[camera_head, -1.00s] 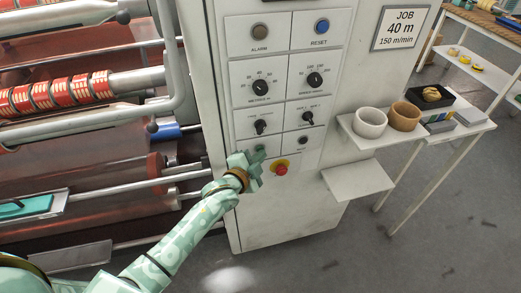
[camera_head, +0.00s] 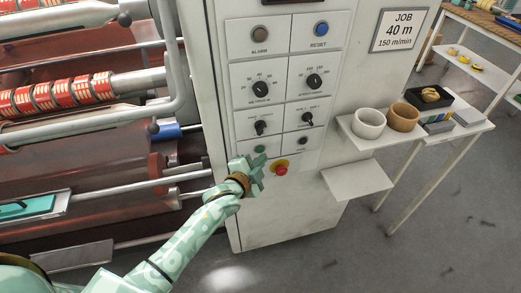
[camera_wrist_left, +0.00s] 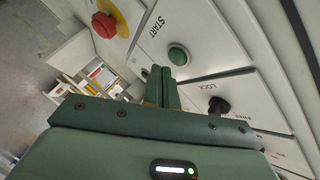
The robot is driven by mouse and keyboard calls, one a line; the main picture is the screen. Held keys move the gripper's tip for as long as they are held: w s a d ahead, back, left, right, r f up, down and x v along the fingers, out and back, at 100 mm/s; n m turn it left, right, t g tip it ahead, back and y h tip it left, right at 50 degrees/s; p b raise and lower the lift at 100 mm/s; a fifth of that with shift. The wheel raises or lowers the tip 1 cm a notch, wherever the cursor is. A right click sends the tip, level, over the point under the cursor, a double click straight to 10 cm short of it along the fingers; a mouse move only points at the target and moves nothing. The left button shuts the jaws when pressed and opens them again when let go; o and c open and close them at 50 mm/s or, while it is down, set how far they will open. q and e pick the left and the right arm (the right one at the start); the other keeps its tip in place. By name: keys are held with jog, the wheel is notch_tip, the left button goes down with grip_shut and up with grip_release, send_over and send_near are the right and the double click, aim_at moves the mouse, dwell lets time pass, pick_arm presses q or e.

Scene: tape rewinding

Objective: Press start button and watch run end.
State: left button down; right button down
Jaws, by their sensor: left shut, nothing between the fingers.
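The green start button (camera_head: 260,149) sits low on the left of the white control panel. In the left wrist view the green button (camera_wrist_left: 178,55) shows beside the word START. My left gripper (camera_head: 259,163) is shut and empty, just below the start button in the head view. In the left wrist view its fingertips (camera_wrist_left: 161,72) point at the panel near the button, and a small gap seems to show between them. My right gripper is not in view.
A red emergency knob on a yellow base (camera_head: 281,168) is right beside my left gripper. Selector switches (camera_head: 260,128) and dials (camera_head: 261,88) are above. A small shelf (camera_head: 357,181) juts out at right. The rewinder with red rolls (camera_head: 60,94) stands at left.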

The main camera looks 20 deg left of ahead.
pick_arm(q)
jog(key=shift+s, duration=0.1)
jog(key=s+d+p, duration=0.1)
jog(key=s, duration=0.1)
jog(key=s+d, duration=0.1)
jog(key=s, duration=0.1)
jog(key=shift+d+p, duration=0.4)
dwell(0.7)
